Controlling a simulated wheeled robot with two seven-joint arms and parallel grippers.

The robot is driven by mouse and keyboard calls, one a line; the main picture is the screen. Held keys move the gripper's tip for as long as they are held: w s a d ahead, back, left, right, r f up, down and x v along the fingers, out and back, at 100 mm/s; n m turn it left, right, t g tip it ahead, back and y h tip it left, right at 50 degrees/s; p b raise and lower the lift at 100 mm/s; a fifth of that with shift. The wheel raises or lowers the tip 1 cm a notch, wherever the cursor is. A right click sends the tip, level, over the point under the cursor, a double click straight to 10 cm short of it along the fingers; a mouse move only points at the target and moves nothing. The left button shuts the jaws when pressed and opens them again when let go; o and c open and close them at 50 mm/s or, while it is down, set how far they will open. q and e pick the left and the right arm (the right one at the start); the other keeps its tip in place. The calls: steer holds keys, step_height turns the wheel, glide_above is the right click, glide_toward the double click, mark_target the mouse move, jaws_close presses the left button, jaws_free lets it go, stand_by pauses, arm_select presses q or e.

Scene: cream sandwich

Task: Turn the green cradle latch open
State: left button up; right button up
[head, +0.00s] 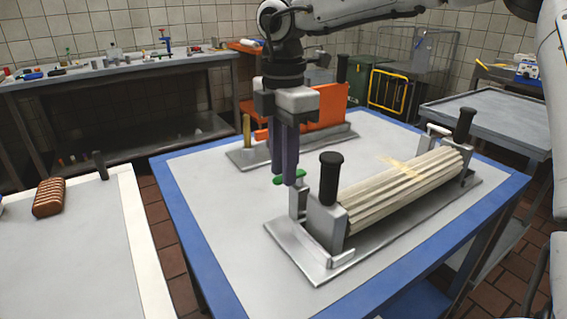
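The green cradle latch (302,174) is a small green piece near the front-left end of a metal cradle (295,257). The cradle holds a long ribbed cream-coloured roll (395,190) between end blocks with black knobs. My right gripper (285,180) points straight down, with its dark fingers right at the latch and hiding its middle. The fingers look close together, but I cannot tell whether they touch or grip the latch. My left gripper is not in view.
Behind the gripper, an orange block (325,108) stands on a second metal plate (245,158). Both fixtures rest on a blue-edged table (215,215). A white table (90,250) with a brown striped loaf (48,198) is at left. The blue-edged table's front left is clear.

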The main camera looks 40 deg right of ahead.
steer(key=shift+o, duration=0.9)
step_height(320, 180, up, 10)
steer(key=p, duration=0.2)
steer(key=shift+r, duration=0.2)
steer(key=shift+s+f, duration=0.1)
steer(key=shift+s, duration=0.05)
